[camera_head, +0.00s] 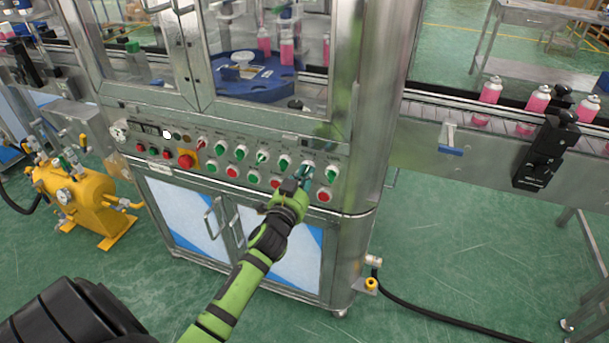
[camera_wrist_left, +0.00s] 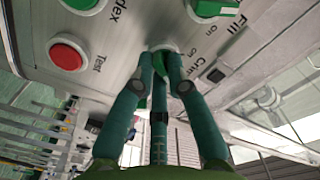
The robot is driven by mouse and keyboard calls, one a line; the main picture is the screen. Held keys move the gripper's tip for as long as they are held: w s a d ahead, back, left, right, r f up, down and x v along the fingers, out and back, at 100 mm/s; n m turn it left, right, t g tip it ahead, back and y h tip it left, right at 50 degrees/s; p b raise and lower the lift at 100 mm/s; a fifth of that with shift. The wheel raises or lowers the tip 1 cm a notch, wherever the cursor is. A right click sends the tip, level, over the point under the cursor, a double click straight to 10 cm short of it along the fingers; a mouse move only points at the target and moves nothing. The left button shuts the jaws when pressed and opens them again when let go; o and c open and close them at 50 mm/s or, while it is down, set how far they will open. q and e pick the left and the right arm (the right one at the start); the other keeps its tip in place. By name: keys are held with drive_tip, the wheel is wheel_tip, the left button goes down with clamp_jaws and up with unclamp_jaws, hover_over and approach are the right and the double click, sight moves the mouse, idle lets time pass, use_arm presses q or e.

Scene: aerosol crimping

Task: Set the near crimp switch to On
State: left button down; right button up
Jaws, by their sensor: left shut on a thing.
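My left gripper (camera_head: 304,180) reaches the control panel (camera_head: 150,148) of the machine from the front. In the left wrist view its fingertips (camera_wrist_left: 160,60) are shut on a switch knob (camera_wrist_left: 160,48) with a pale collar and green handle, mostly hidden between the fingers. Lettering that reads in part "Crim", with "On" and "Off" marks, is printed beside it. The knob's exact angle cannot be told. Another green knob (camera_wrist_left: 215,8), by the label "Fill", is at the top edge. My right gripper is not in view.
A red button (camera_wrist_left: 67,54) is left of the fingers in the wrist view. Green switches (camera_head: 262,157) and buttons crowd the panel. A conveyor (camera_head: 460,110) with pink cans runs right. A yellow tank (camera_head: 80,200) stands left.

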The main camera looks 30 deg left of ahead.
use_arm(q)
drive_tip(key=c, duration=1.2)
unclamp_jaws()
drive_tip(key=v, duration=1.2)
drive_tip(key=shift+r, duration=0.1)
